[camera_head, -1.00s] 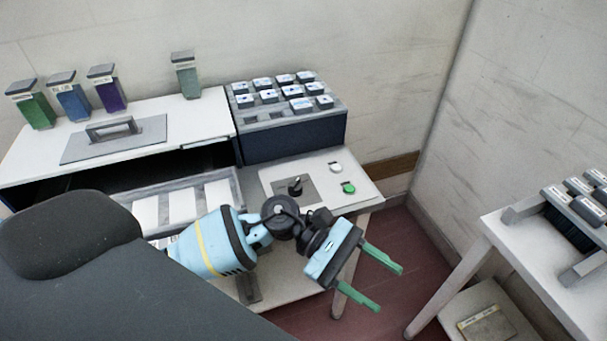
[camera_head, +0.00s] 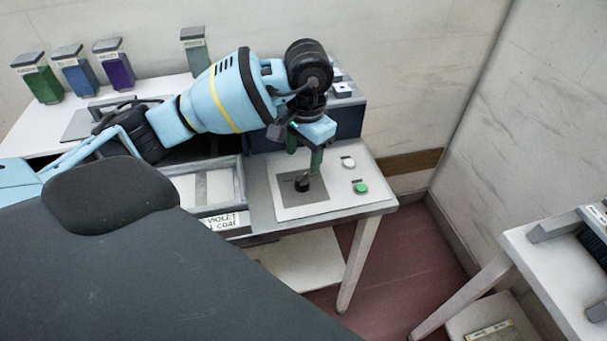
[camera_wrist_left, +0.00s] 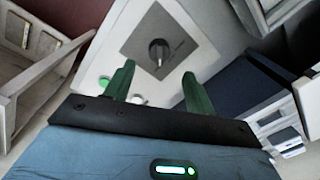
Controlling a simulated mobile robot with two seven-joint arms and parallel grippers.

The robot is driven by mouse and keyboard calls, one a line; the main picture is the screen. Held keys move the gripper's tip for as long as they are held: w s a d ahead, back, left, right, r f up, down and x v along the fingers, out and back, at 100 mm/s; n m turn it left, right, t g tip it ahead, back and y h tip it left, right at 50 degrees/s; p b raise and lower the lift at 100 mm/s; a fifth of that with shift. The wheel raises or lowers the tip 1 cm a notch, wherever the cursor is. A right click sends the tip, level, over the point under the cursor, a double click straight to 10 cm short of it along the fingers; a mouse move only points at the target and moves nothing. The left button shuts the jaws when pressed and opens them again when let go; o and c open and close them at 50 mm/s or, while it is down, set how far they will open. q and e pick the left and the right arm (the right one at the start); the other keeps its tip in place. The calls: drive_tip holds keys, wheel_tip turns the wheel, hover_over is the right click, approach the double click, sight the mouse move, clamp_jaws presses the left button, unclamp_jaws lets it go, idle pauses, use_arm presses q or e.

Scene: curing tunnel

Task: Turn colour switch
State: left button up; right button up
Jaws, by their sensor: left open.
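The colour switch (camera_head: 302,184) is a black knob on a grey square plate (camera_head: 318,206), set in a white panel on the table. In the left wrist view the knob (camera_wrist_left: 158,50) shows whole, beyond the fingertips and roughly between their lines, with a dark line on the plate beside it. My left gripper (camera_head: 304,165) points down above the knob in the head view. Its green fingers (camera_wrist_left: 157,72) are open and empty, apart from the knob. My right gripper is in neither view.
A white button (camera_head: 348,162) and a green button (camera_head: 361,188) sit right of the plate. A dark blue block (camera_head: 350,121) stands behind, mostly hidden by my arm. Coloured bottles (camera_head: 78,75) stand at the back left.

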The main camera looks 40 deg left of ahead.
sight(302, 177)
use_arm(q)
wheel_tip(302, 177, down, 8)
drive_tip(key=shift+a+r, duration=0.15)
drive_tip(key=shift+r, duration=0.1)
drive_tip(key=c, duration=1)
